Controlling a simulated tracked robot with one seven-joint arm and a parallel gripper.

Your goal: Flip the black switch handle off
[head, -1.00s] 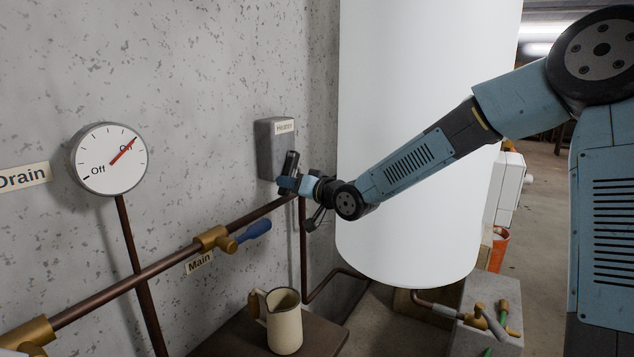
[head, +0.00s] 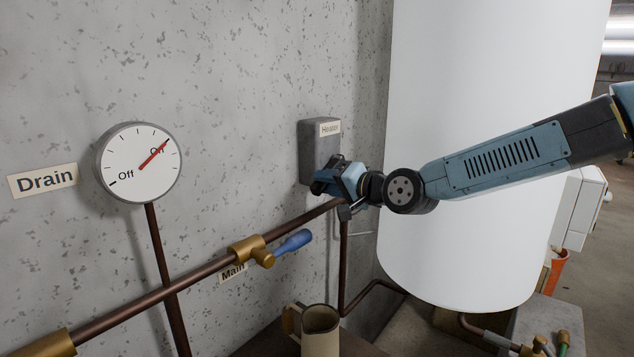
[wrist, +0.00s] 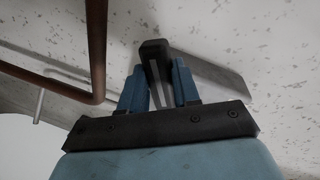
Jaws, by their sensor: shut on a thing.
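The heater switch box (head: 312,150) is grey, fixed to the wall and labelled "Heater". The black switch handle (wrist: 153,50) shows in the wrist view between the two blue fingers of my gripper (wrist: 158,82). My gripper is shut on the handle. In the head view my gripper (head: 328,178) is at the lower front of the box and hides most of the handle. The round dial (head: 138,164) at left has a red needle pointing at "On".
A brown pipe (head: 205,271) runs along the wall just below my gripper, with a brass valve and blue lever (head: 294,242). A large white tank (head: 470,130) stands close on the right, behind my arm. A cream jug (head: 320,332) stands below.

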